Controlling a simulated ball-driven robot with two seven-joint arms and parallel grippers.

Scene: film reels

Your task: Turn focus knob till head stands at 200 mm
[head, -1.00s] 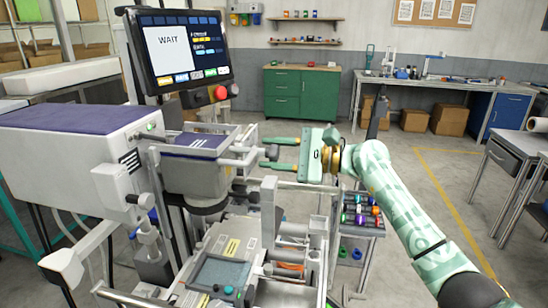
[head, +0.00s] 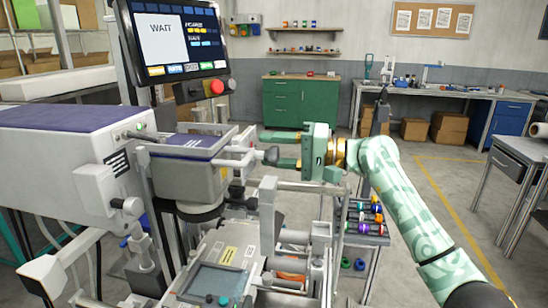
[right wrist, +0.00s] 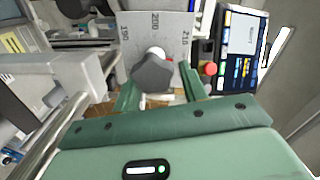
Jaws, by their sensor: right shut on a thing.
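The focus knob (right wrist: 152,73) is dark grey and lobed, in front of a grey scale plate (right wrist: 172,28) marked 190, 200 and 210. In the right wrist view it sits below the 200 mark; I cannot make out a clear pointer reading. In the head view the knob (head: 271,155) sticks out to the right of the grey head (head: 190,172). My right gripper (head: 280,149) has its green fingers on either side of the knob, shut on it. The fingers also flank it in the right wrist view (right wrist: 160,90). My left gripper is out of view.
A monitor (head: 177,42) reading WAIT stands above the machine, with a red button (head: 216,87) below it. Metal rails (head: 300,187) and a flat bed (head: 212,280) lie under the gripper. A rack of coloured reels (head: 364,215) stands behind.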

